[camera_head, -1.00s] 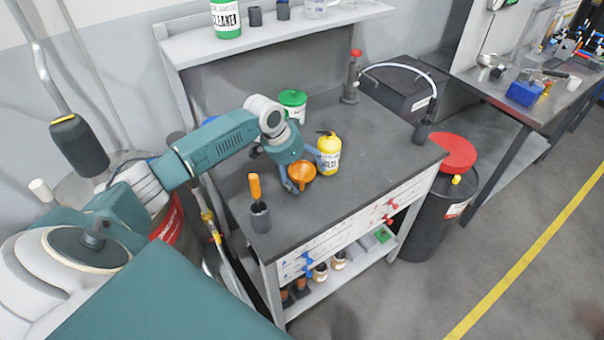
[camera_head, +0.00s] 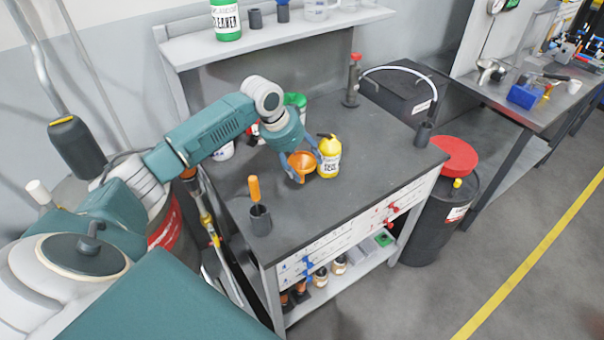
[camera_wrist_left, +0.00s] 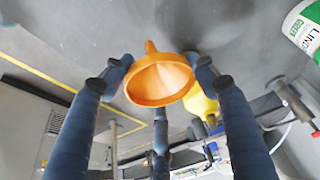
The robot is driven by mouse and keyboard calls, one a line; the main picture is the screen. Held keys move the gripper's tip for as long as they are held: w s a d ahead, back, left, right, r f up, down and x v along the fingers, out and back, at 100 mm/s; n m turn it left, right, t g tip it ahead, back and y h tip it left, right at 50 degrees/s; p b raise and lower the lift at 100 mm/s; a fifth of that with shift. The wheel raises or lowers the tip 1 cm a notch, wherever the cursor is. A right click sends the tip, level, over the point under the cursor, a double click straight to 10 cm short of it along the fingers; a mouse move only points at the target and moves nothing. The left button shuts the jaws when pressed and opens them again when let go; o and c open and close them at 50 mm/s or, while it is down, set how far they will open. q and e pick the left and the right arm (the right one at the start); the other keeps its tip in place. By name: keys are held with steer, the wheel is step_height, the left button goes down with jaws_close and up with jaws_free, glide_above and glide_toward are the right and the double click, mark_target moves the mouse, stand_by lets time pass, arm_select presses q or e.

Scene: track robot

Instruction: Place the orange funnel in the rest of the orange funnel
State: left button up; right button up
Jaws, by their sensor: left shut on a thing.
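The orange funnel (camera_head: 302,163) is held by my left gripper (camera_head: 296,168) above the grey workbench, close to the yellow bottle. In the left wrist view the funnel (camera_wrist_left: 160,78) sits between the blue fingers, its wide mouth towards the camera and its spout away. My left gripper is shut on it. Which thing is the funnel's rest I cannot tell; a dark open cup (camera_head: 423,134) stands at the bench's right edge. My right gripper is not in view.
The yellow bottle (camera_head: 329,159) stands right beside the funnel. A dark cup (camera_head: 260,220) with an orange-handled tool stands at the front left. A green-lidded container (camera_head: 297,101) is partly hidden behind my arm. The bench's right half (camera_head: 385,150) is mostly clear.

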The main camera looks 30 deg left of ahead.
arm_select(q)
step_height(320, 180, up, 15)
steer(key=b, duration=0.2)
steer(key=s+d+f+n+y+b, duration=0.1)
steer(key=s+d+f+n, duration=0.1)
steer(key=s+d, duration=0.5)
steer(key=s+d+f+n+b, duration=0.1)
steer(key=s+d+f, duration=0.3)
steer(key=s+d, duration=0.4)
steer(key=d+n, duration=0.1)
steer(key=d, duration=0.2)
steer(key=shift+s+d+n+t+y+b, duration=0.2)
steer(key=shift+d+n+t+y+b, duration=0.1)
steer(key=shift+y+b, duration=0.1)
